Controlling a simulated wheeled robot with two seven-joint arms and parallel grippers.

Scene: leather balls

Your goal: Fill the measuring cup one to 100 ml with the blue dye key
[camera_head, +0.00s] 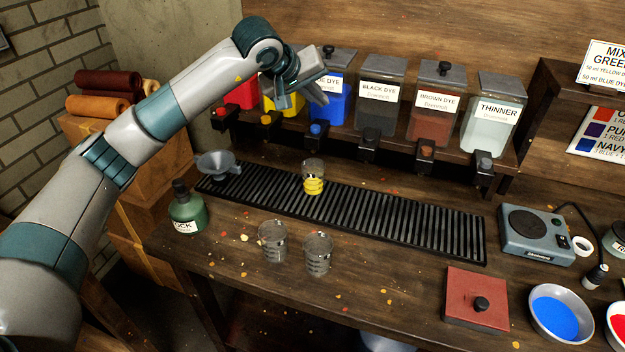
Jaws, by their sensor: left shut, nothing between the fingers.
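The blue dye container (338,108) stands in the row of dispensers at the back, its label partly hidden by my left gripper. Its blue key (316,129) sits on a black tap below it. My left gripper (302,95) is shut and empty, raised in front of the yellow and blue containers, above the blue key. A clear measuring cup (313,168) with yellow liquid in it stands on the black slatted tray. Two empty-looking clear cups, one on the left (272,241) and one on the right (318,254), stand on the bench in front. I cannot tell which cup is number one. My right gripper is out of view.
The black slatted tray (420,232) runs below the taps, with a grey funnel (217,164) at its left end. A green bottle (187,212) stands at the left.

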